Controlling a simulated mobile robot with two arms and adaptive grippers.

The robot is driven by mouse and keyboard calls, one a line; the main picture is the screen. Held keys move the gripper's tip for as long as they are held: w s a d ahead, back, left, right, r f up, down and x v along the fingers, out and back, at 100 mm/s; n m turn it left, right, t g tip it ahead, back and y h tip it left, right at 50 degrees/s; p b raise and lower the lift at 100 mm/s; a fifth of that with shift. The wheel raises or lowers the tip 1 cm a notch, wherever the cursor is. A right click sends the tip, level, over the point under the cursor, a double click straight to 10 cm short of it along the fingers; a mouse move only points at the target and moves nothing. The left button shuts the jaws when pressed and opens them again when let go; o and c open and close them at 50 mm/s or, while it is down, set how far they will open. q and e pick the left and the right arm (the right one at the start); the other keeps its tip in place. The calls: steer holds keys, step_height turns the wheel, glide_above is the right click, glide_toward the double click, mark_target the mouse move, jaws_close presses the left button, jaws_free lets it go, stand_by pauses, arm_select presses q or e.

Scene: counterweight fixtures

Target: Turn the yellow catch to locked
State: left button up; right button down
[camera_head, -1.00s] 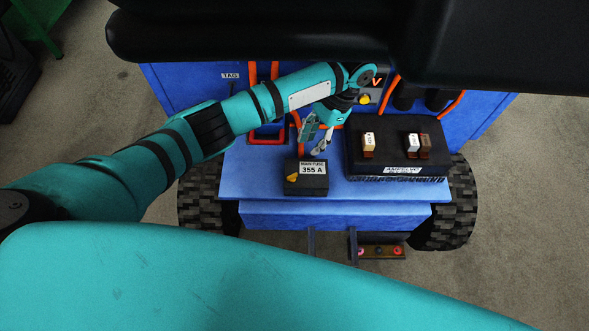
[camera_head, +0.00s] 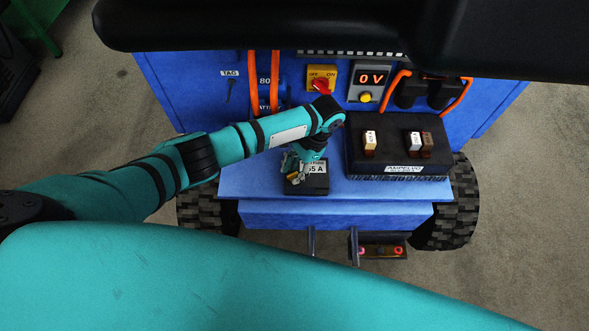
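The black fuse box (camera_head: 317,185) with a white label ending in "5 A" sits on the front of the blue shelf. The yellow catch (camera_head: 293,177) is on the left part of this box; it is mostly hidden by my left gripper, so its exact angle cannot be read. My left gripper (camera_head: 292,171) points down right over the catch, with its fingers at or very near it. The fingers are small and overlap the catch, so whether they are open or shut on it cannot be told. My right gripper is not in view.
A black fuse block (camera_head: 398,157) with several small fuses stands on the right of the blue shelf (camera_head: 255,182).

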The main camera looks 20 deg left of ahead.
arm_select(q)
jaws_close()
steer(key=shift+r+m+p, duration=0.15)
steer(key=shift+m+p, duration=0.3)
steer(key=shift+m, duration=0.05)
steer(key=shift+s+m+t+y+p, duration=0.1)
steer(key=shift+m+t+y+p, duration=0.3)
steer(key=shift+m+p, duration=0.45)
steer(key=shift+d+m+t+p, duration=0.1)
steer(key=shift+m+t+p, duration=0.5)
steer(key=shift+m+p, duration=0.75)
steer(key=shift+m+b, duration=0.3)
steer(key=shift+m, duration=0.1)
